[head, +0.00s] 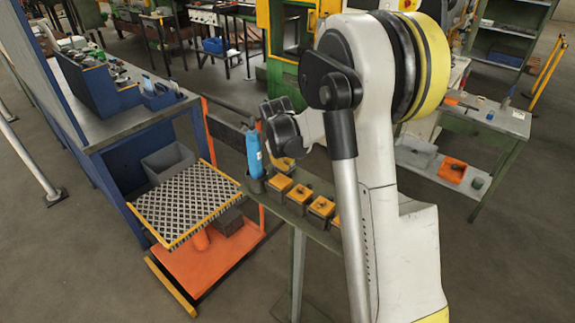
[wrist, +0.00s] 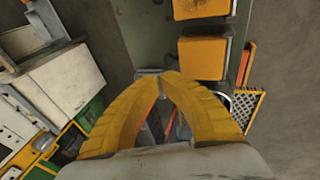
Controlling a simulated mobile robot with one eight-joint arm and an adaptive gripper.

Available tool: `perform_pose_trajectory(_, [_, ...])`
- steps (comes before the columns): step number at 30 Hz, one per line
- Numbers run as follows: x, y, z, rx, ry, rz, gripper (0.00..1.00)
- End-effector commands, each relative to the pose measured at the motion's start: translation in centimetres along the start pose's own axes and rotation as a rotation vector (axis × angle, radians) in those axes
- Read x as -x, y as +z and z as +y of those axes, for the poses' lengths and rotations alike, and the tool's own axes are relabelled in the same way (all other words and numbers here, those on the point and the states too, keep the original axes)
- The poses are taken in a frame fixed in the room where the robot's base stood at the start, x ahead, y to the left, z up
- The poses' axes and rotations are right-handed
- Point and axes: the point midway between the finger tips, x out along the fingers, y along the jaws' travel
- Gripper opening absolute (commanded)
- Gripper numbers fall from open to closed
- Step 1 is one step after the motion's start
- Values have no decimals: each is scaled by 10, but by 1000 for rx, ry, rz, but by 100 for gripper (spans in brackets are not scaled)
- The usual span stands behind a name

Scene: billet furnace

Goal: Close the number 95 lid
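Several small boxes with orange-yellow tops stand in a row on a narrow green bench (head: 298,220) in the head view, one of them near the bench's left end (head: 280,184). No number 95 is readable, and I cannot tell which lid is meant or whether any lid stands open. In the wrist view an orange-topped box (wrist: 201,58) lies just beyond and right of my gripper (wrist: 163,77), with another box (wrist: 200,9) farther up. My gripper's yellow fingers meet at the tips with nothing visible between them. In the head view my arm mostly hides the gripper.
A blue bottle (head: 254,152) stands upright at the bench's left end, close to my wrist. Open floor lies between bench and right-hand table (head: 485,115).

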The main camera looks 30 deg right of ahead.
Motion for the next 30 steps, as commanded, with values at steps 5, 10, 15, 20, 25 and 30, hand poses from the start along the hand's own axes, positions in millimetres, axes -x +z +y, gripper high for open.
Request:
perform_pose_trajectory(5, [31,-19,4,1,0,0,0])
perform_pose_trajectory(10, [72,-16,7,0,0,0,0])
perform_pose_trajectory(15, [104,-16,10,-1,1,0,0])
perform_pose_trajectory(20, [119,-16,10,0,1,0,0])
perform_pose_trajectory(25, [122,-16,10,0,1,0,0])
perform_pose_trajectory(30, [133,-8,-4,-22,-4,23,0])
